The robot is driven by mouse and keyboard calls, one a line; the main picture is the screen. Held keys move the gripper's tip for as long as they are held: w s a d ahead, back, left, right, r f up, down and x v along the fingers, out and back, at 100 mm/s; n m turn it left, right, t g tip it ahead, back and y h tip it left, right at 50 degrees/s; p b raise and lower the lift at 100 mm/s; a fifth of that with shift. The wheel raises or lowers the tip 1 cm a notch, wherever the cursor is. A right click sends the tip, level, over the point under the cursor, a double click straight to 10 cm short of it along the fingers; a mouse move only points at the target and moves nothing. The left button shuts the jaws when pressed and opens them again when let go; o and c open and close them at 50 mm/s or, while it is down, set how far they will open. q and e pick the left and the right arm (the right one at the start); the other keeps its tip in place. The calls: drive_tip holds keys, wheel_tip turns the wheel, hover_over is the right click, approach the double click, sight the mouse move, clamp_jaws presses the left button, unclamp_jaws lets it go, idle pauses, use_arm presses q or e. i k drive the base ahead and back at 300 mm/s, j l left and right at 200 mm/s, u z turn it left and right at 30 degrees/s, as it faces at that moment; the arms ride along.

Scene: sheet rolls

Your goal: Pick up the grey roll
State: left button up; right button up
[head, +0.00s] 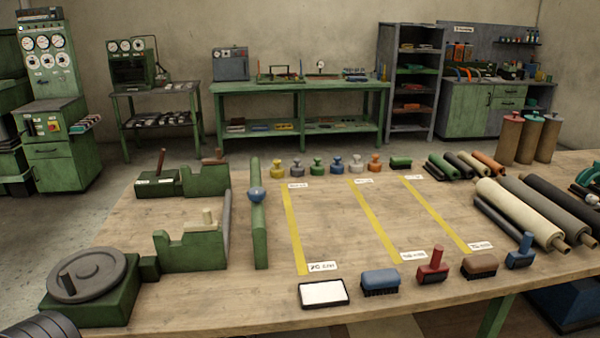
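Several rolls lie side by side at the right of the table in the head view. A cream roll (518,212) lies with two large dark grey rolls (547,208) to its right and a thin dark roll (503,220) to its left. Behind them stand three upright rolls, two brown and one greyer (549,138). Smaller rolls, green, black and orange (487,161), lie just left of the upright ones. Several rolls look grey or dark, so I cannot tell for sure which is the grey roll. Neither of my grippers shows.
Green fixtures (192,248) and a round-topped green device (88,285) occupy the table's left. Stamps and brushes (380,281) line the front edge; coloured knobbed pieces (317,166) line the back. The middle, with yellow strips (374,222), is clear.

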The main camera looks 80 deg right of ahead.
sight(576, 231)
drive_tip(key=z, duration=4.25)
